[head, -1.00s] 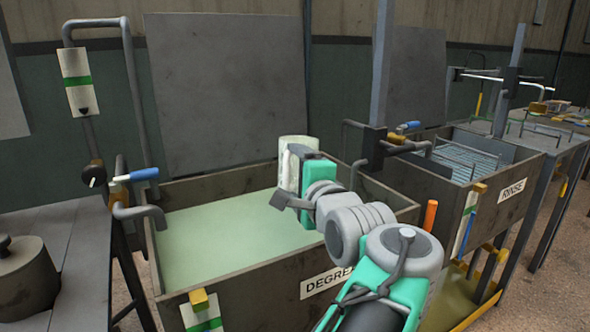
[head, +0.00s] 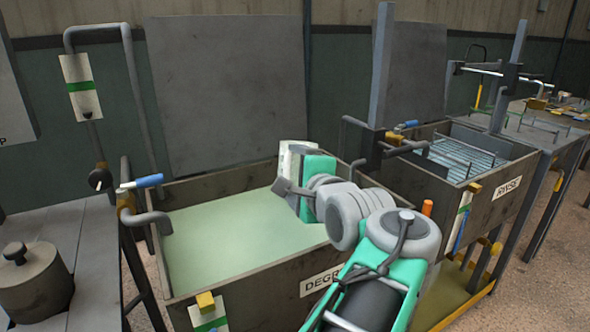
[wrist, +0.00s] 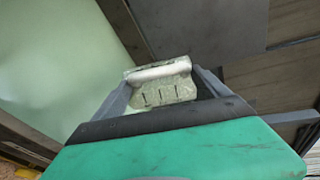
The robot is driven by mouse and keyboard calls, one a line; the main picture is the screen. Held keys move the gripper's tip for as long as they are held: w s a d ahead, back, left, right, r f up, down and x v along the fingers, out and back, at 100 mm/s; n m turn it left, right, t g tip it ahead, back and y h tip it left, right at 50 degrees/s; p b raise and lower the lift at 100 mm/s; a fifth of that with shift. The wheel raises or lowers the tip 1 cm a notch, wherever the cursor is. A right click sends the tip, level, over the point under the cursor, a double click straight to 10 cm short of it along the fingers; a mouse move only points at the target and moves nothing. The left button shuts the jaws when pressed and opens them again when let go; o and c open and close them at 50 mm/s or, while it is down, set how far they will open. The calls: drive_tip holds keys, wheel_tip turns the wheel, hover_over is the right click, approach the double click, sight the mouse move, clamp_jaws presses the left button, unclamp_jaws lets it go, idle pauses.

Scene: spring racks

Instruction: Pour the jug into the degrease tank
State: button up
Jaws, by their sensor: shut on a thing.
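The degrease tank (head: 185,195) is a dark metal tank with pale green liquid, in the middle of the head view. Its front label is partly hidden by my arm. My gripper (head: 288,175) is over the tank's right part. It is shut on a pale, whitish-green jug (head: 290,150), which is tilted and mostly hidden behind the gripper. In the wrist view the jug (wrist: 162,85) sits between the two grey fingers, with the green liquid to its left. No stream of liquid can be made out.
The rinse tank (head: 490,212) stands to the right with a rack in it. A grey post (head: 380,70) rises between the tanks. A pipe with a blue-handled valve (head: 145,181) is at the left rim. A lidded pot (head: 33,280) sits on the left bench.

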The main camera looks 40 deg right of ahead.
drive_tip(key=shift+s+a+r+m+g+y+p, duration=0.15)
drive_tip(key=shift+r+m+g+y+p, duration=0.4)
drive_tip(key=shift+p, duration=1.5)
drive_tip(key=shift+a+r+m+g+y+p, duration=0.1)
drive_tip(key=shift+r+g+y+p, duration=0.15)
drive_tip(key=shift+r+p, duration=1.25)
drive_tip(key=shift+w+d+r+m+g+y+p, duration=0.3)
drive_tip(key=shift+r+g+y+p, duration=0.35)
drive_tip(key=shift+p, duration=2.3)
drive_tip(key=shift+w+d+r+m+g+y+p, duration=0.1)
drive_tip(key=shift+d+r+m+g+y+p, duration=0.5)
drive_tip(key=shift+p, duration=2.3)
drive_tip(key=shift+w+d+r+m+g+y+p, duration=0.3)
drive_tip(key=shift+r+y+p, duration=0.45)
drive_tip(key=shift+p, duration=2.2)
drive_tip(key=shift+w+d+r+m+g+y+p, duration=0.15)
drive_tip(key=shift+w+d+r+g+y+p, duration=0.2)
drive_tip(key=shift+p, duration=2.05)
drive_tip(key=shift+d+r+m+g+y+p, duration=0.1)
drive_tip(key=shift+d+g+y+p, duration=0.3)
drive_tip(key=shift+p, duration=1.95)
drive_tip(key=shift+w+d+r+y+p, duration=0.25)
drive_tip(key=shift+d+y+p, duration=0.2)
drive_tip(key=shift+p, duration=1.4)
